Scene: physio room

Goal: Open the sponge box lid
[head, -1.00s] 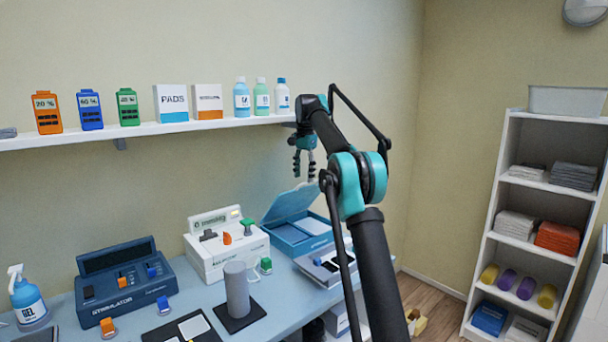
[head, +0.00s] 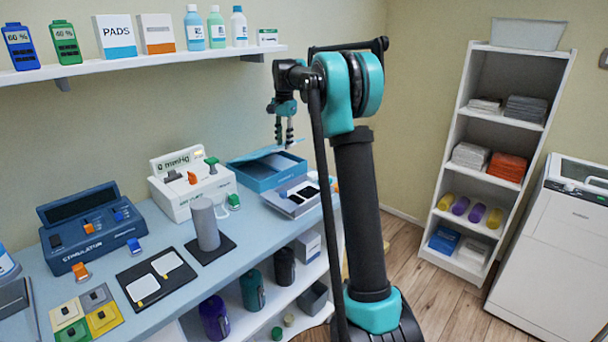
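The blue box (head: 262,182), which I take to be the sponge box, stands at the back of the blue table, against the wall. I cannot tell whether a fingertip touches the lid.
A white device (head: 190,188) stands left of the box, and a grey tray with dark items (head: 296,200) lies right in front of it. A grey cylinder (head: 205,226) stands nearer. A shelf with bottles (head: 216,28) hangs above.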

